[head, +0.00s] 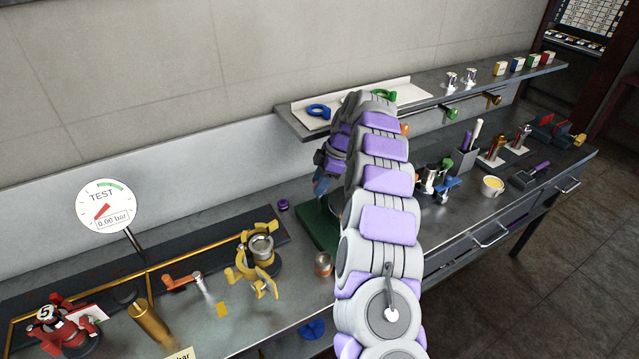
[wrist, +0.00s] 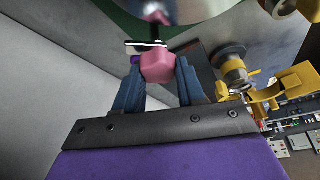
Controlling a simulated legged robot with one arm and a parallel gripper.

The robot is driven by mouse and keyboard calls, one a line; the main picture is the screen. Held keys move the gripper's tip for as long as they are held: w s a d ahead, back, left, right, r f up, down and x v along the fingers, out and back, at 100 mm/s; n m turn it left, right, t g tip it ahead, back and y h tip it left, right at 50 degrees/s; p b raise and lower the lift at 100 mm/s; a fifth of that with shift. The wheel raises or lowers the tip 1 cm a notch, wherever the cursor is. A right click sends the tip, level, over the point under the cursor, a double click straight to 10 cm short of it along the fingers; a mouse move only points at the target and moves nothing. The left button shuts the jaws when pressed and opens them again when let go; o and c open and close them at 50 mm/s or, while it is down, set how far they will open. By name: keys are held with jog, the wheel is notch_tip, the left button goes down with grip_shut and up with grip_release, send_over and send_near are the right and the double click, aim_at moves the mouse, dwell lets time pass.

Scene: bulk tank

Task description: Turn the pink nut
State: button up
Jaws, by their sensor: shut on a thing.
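The pink nut (wrist: 158,66) shows in the wrist view, at the top centre, in front of a dark stem and a blurred grey part. My gripper (wrist: 157,78) has its two blue fingers on either side of the nut and is shut on it. In the head view my gripper (head: 321,186) points down above the green base (head: 318,226), mostly behind my arm. The nut is hidden there by my arm and fingers.
A yellow clamp-like fitting (head: 259,258) stands left of my gripper; it also shows in the wrist view (wrist: 262,92). A round TEST gauge (head: 107,206) reads 0.00 bar. A shelf (head: 420,103) runs along the wall behind.

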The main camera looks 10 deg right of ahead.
jog(key=shift+d, duration=0.1)
dwell(0.4)
jog(key=o, duration=1.1)
jog(key=shift+w, duration=0.1)
jog(key=shift+c, duration=0.2)
